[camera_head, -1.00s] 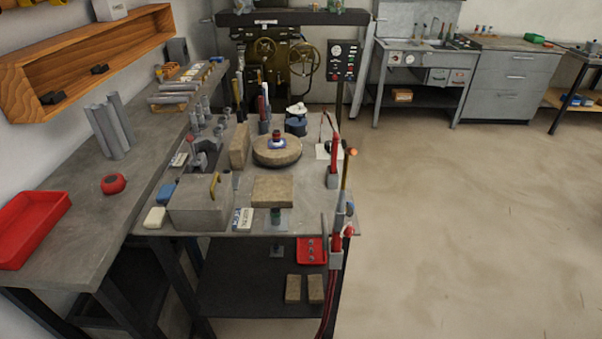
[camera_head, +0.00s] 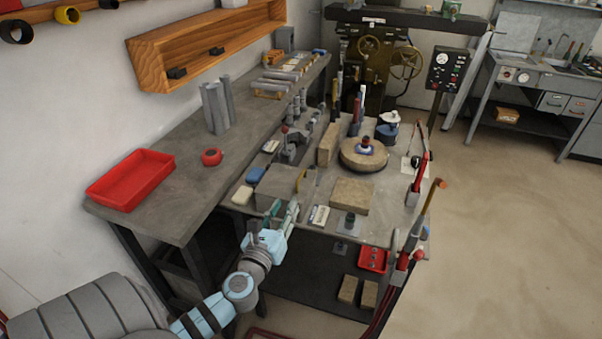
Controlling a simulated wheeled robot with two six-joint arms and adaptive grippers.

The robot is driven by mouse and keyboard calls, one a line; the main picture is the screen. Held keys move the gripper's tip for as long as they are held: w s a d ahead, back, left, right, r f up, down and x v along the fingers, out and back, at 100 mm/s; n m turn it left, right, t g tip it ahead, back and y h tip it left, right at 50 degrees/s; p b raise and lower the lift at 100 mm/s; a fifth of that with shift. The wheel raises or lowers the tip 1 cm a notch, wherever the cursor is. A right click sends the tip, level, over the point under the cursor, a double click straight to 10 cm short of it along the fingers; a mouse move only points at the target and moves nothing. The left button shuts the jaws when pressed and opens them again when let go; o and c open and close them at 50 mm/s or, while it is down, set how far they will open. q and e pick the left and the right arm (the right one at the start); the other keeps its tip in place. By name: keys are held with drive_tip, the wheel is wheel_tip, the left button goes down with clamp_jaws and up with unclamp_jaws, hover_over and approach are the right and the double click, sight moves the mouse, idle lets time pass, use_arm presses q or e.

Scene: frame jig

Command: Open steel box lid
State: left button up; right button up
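The steel box (camera_head: 272,184) is a plain grey block on the near left part of the work table. My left arm comes in from the lower left. My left gripper (camera_head: 283,206) has teal fingers and is in front of the box's near face, below the handle. The fingers look spread with a gap between them and nothing held. Whether they touch the box cannot be told. My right gripper is not in view.
A blue and a white block (camera_head: 242,195) sit left of the box. A small white labelled packet (camera_head: 319,215) and a tan slab (camera_head: 352,196) lie to its right. A round stone disc (camera_head: 364,155) is behind. Red-handled torches (camera_head: 419,170) line the right edge. A red tray (camera_head: 131,180) is on the side bench.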

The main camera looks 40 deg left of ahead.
sight(297, 183)
use_arm(q)
drive_tip(key=b+x, duration=0.1)
drive_tip(key=x, duration=1.2)
drive_tip(key=shift+w+a+f, duration=0.2)
drive_tip(key=shift+w+a, duration=0.05)
drive_tip(key=shift+w, duration=0.1)
clamp_jaws()
